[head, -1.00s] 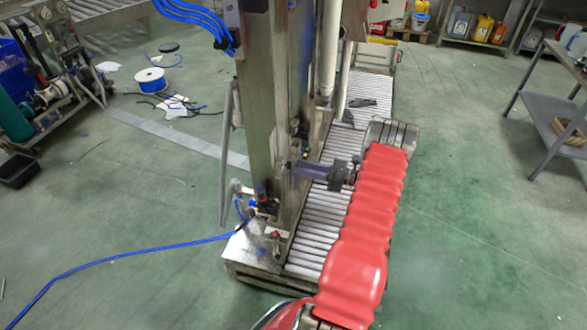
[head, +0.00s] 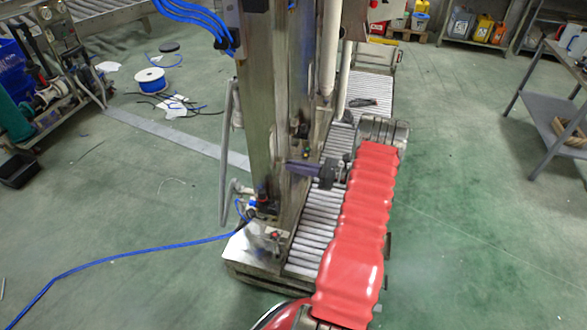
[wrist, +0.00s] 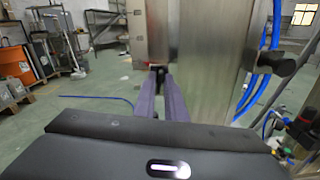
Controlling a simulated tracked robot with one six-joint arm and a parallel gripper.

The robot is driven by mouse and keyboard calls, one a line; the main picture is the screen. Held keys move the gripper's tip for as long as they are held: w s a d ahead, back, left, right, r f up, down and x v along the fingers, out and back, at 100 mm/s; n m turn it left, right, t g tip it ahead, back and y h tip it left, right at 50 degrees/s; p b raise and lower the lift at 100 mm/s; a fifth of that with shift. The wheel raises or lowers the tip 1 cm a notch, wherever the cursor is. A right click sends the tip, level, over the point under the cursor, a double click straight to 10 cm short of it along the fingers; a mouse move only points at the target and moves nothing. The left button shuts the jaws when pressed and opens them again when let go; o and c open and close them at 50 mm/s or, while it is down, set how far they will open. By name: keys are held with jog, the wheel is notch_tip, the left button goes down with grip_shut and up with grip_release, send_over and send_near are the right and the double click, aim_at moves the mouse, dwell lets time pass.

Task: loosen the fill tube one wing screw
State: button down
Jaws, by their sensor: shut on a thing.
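My gripper (head: 291,167) reaches left from the red arm to the steel column of the filling machine (head: 262,110). In the wrist view its two purple fingers (wrist: 158,73) run forward and close together at their tips. They are shut on a small dark part, the wing screw (wrist: 157,69), at the edge of a steel face. Most of the screw is hidden between the fingertips, and its turn angle cannot be told. In the head view the screw cannot be made out. Two pale upright tubes (head: 329,50) stand behind the column.
A roller conveyor (head: 313,218) runs beneath my arm. A blue hose (head: 130,254) crosses the floor at left. In the wrist view a black knob (wrist: 285,65) and blue hoses (wrist: 262,85) stand close on the right. A grey table (head: 553,105) is at far right, with open floor before it.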

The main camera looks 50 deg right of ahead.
jog(key=shift+a, duration=0.1)
jog(key=shift+a+n, duration=0.1)
jog(key=shift+n, duration=1.9)
jog(key=c, duration=1.9)
grip_release()
jog(key=shift+c, duration=0.2)
jog(key=shift+s, duration=0.15)
jog(key=v, duration=1.3)
jog(key=shift+s+d, duration=0.2)
jog(key=shift+d, duration=0.1)
jog(key=shift+f, duration=0.1)
